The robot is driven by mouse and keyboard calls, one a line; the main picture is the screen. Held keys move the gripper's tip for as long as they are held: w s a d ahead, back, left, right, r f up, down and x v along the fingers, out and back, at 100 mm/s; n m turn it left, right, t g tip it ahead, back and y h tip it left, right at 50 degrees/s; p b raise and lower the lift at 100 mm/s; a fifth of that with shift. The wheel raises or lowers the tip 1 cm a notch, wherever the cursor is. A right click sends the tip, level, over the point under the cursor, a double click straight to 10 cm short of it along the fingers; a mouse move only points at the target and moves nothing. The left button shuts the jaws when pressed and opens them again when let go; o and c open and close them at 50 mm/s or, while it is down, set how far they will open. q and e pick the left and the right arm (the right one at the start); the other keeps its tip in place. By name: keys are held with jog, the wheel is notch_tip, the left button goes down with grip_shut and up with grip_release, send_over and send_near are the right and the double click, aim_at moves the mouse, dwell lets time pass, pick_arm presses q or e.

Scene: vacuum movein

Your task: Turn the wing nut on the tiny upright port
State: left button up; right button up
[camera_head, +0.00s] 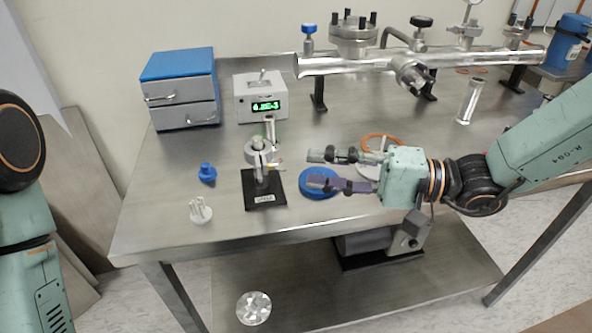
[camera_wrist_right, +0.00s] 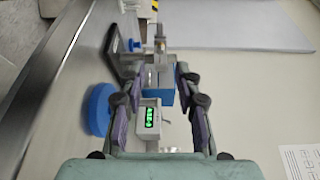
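The tiny upright port (camera_head: 259,160) is a slim metal post with a small clamp on a black labelled base (camera_head: 266,200), near the table's front left. In the right wrist view the port (camera_wrist_right: 160,45) stands upside of the picture, beyond my fingertips. The wing nut is too small to make out clearly. My right gripper (camera_head: 312,169) is open and empty, just right of the port, with its fingers pointing left towards it and a gap between. The right gripper (camera_wrist_right: 157,75) also shows open in the wrist view. My left arm is at the left edge; its gripper is out of view.
A blue disc (camera_head: 317,190) lies below my right fingers. A blue fitting (camera_head: 207,173) and a white pronged piece (camera_head: 200,211) lie left of the port. Behind are a gauge box (camera_head: 262,97), a drawer cabinet (camera_head: 181,90) and a metal tube assembly (camera_head: 350,62).

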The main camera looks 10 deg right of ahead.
aim_at(278, 165)
jog(key=shift+b+x, duration=0.45)
jog(key=shift+x, duration=0.55)
jog(key=shift+b+x, duration=0.4)
jog(key=shift+x, duration=0.85)
jog(key=shift+c, duration=0.3)
grip_shut()
